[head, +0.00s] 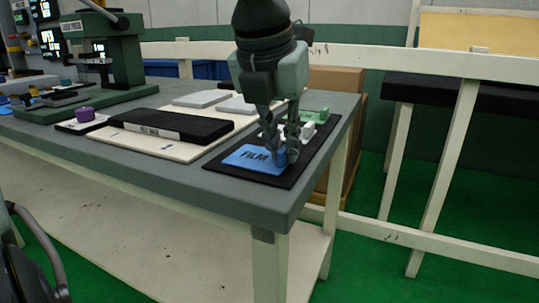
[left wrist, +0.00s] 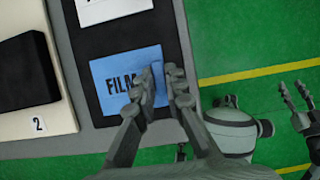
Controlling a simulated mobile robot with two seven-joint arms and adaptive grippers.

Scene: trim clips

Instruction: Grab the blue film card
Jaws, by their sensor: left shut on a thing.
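The blue film card (head: 245,157) lies on a black mat at the near right end of the table, with dark FILM lettering. It also shows in the left wrist view (left wrist: 112,69), with a small raised blue tab at its right side. My left gripper (head: 281,155) points down over the card's right part, its fingers shut on the blue tab. In the left wrist view the fingers (left wrist: 162,95) hide the end of the lettering. The card looks flat on the mat. My right gripper (left wrist: 297,97) shows at the right of the left wrist view, fingers apart and empty.
A white card and a green card (head: 316,115) lie behind the blue one on the black mat (head: 215,166). Left of it, a cream board (head: 190,151) bears a black block (head: 170,128). A purple knob (head: 84,114) and a green press (head: 105,45) stand farther left.

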